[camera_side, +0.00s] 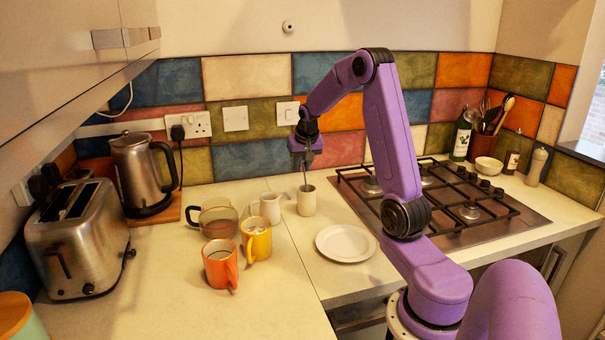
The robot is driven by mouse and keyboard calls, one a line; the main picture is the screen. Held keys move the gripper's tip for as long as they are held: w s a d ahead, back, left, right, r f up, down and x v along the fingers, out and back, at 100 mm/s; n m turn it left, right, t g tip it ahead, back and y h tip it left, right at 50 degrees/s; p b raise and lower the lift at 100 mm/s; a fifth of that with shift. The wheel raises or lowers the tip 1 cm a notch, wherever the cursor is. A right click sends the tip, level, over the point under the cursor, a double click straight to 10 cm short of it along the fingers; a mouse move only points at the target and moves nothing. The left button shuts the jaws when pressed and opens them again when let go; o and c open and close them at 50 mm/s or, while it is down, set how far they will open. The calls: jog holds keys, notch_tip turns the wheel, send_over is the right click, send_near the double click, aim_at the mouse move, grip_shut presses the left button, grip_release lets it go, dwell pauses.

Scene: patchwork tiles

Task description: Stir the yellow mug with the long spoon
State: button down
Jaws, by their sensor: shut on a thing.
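The yellow mug (256,240) stands upright on the counter, just right of an orange mug (220,264). My gripper (306,158) points down above a small cream cup (306,201), to the right of and behind the yellow mug. It is shut on a thin dark handle, seemingly the long spoon (305,178). The handle runs down to the cup's mouth. Its lower end is hidden, so I cannot tell how deep it sits in the cup.
A white mug (270,208) and a glass jug (216,221) stand behind the yellow mug. A white plate (345,243) lies to the right, before the gas hob (470,211). A kettle (143,172) and toaster (79,240) stand left. The front counter is clear.

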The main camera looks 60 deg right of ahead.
notch_tip(320, 180, up, 7)
jog(key=shift+f, duration=0.1)
jog(key=a+r+t+h, duration=0.1)
jog(key=a+r+t, duration=0.15)
jog(key=a, duration=0.95)
jog(key=a+r+t+h, duration=0.1)
jog(key=a+r, duration=0.2)
jog(key=a, duration=0.9)
notch_tip(320, 180, down, 14)
jog(key=shift+r+m, duration=0.25)
jog(key=shift+m, duration=0.15)
jog(key=shift+g, duration=0.25)
